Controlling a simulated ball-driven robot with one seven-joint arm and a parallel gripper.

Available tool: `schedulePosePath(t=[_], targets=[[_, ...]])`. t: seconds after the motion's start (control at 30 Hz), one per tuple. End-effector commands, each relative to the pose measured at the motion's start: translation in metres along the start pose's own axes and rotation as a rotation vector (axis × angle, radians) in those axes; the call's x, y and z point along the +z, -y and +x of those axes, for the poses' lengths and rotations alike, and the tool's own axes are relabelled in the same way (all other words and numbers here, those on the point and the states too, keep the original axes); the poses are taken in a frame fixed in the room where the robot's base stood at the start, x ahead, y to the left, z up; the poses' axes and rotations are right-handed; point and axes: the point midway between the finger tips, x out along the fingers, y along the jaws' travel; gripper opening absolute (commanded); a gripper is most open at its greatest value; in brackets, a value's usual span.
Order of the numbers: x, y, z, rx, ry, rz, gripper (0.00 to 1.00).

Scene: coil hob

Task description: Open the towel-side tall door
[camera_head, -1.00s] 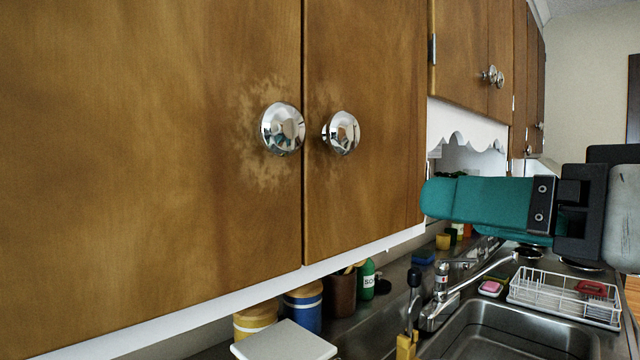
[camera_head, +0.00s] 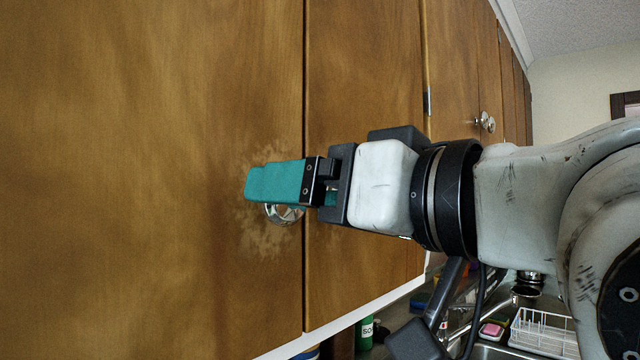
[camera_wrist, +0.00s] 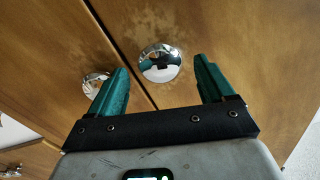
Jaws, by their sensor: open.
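Two tall wooden doors meet at a narrow seam: the left door (camera_head: 150,130) and the right door (camera_head: 365,80). Both look shut. No towel shows. My gripper (camera_head: 275,185) is open at the left door's chrome knob (camera_head: 285,213), which shows partly below a teal finger. In the wrist view this knob (camera_wrist: 160,62) appears between the two spread fingers; whether they touch it I cannot tell. The right door's knob (camera_wrist: 97,85) shows there partly behind the left finger; in the head view my gripper hides it.
More wall cabinets with chrome knobs (camera_head: 487,121) run off to the right. Below are a sink counter with a white dish rack (camera_head: 543,333), a pink sponge (camera_head: 491,329) and a green bottle (camera_head: 366,331). My arm fills the right side.

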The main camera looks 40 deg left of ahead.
Motion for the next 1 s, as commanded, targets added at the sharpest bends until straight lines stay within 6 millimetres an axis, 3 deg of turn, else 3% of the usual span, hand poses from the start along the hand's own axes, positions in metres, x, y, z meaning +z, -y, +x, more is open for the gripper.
schedulePosePath(t=[0.43,1.0], targets=[[0.0004,0.0001,0.0099,0.0,0.0,0.0,0.81],[0.0002,-0.0001,0.0096,0.001,0.0,0.0,0.26]])
